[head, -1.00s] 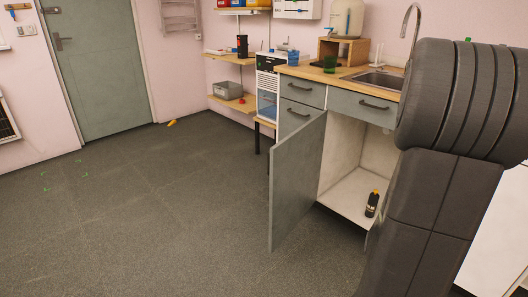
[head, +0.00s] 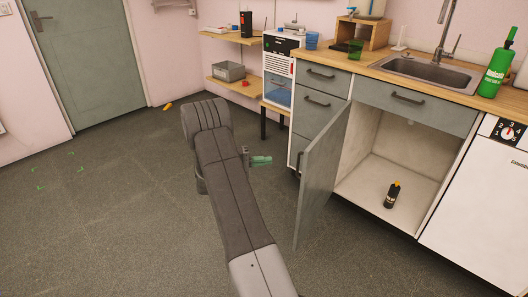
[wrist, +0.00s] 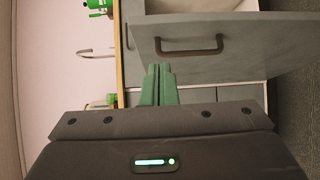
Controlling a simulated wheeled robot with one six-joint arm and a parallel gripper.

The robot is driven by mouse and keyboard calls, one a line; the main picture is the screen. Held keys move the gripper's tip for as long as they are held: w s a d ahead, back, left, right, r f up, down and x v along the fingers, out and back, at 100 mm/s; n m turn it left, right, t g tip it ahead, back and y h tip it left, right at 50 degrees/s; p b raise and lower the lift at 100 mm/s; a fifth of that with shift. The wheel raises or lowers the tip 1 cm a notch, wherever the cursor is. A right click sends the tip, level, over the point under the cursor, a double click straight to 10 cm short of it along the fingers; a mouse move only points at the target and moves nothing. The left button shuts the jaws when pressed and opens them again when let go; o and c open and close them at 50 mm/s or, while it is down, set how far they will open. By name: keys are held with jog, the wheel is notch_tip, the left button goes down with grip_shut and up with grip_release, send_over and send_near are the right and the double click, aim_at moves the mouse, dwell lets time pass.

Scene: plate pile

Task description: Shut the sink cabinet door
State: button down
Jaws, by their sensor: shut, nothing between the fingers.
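The sink cabinet door (head: 321,178) stands wide open, hinged at the left side of the opening under the sink. In the wrist view the grey door (wrist: 235,45) with its dark handle (wrist: 190,46) lies just ahead of the fingertips. My gripper (head: 262,160) is to the left of the door in the head view, its green fingers pointing right towards it, with a visible gap there. In the wrist view the fingers (wrist: 158,85) are closed together and empty. Whether they touch the door cannot be told.
A dark bottle with a yellow cap (head: 392,194) stands inside the open cabinet (head: 370,178). Drawers (head: 318,102) are left of the opening, and a white appliance (head: 480,205) is on its right.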

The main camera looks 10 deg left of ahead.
jog(key=w+d+t+b, duration=0.1)
jog(key=w+d, duration=0.1)
jog(key=d, duration=0.9)
jog(key=shift+w, duration=0.25)
